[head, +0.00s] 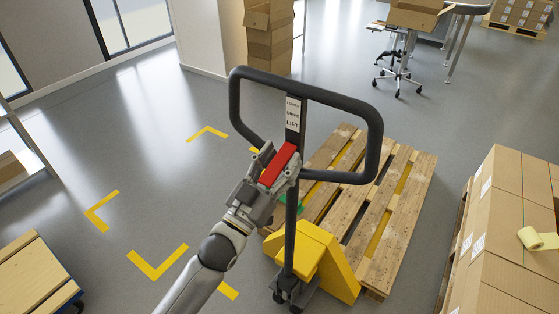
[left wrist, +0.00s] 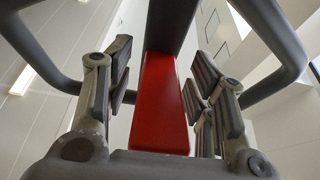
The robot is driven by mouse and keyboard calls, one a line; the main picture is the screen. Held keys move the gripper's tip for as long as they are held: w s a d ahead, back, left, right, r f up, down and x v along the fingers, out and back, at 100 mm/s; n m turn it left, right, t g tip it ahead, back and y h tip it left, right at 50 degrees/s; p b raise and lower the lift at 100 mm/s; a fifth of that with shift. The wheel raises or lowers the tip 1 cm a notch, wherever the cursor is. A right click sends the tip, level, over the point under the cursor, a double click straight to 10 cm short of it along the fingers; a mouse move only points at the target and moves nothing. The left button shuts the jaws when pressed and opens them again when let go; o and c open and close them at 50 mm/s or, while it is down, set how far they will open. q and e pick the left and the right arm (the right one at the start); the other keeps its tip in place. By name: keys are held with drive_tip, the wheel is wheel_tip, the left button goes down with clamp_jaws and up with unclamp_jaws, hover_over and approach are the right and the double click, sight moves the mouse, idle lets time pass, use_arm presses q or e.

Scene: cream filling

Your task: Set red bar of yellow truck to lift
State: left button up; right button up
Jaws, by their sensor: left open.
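The yellow pallet truck (head: 318,254) stands in the middle of the head view with a dark looped handle (head: 376,130). The red bar (head: 278,163) sits on the handle's post, below a label (head: 292,114) reading LOWER, DRIVE, LIFT from top to bottom. My left gripper (head: 274,170) is at the red bar, with its fingers open on either side of it. In the left wrist view the red bar (left wrist: 160,105) lies between the two fingers, with gaps visible on both sides. My right gripper is not in view.
A wooden pallet (head: 386,222) lies behind and right of the truck. Stacked cardboard boxes (head: 500,240) stand at the right. Yellow corner marks (head: 155,268) lie on open grey floor at the left. A wooden-topped piece (head: 30,272) is at lower left.

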use_arm(q)
drive_tip(key=shift+s+a, duration=0.1)
drive_tip(key=v, duration=1.1)
drive_tip(key=shift+s+a, duration=0.25)
drive_tip(key=shift+s, duration=0.05)
drive_tip(key=shift+f, duration=0.25)
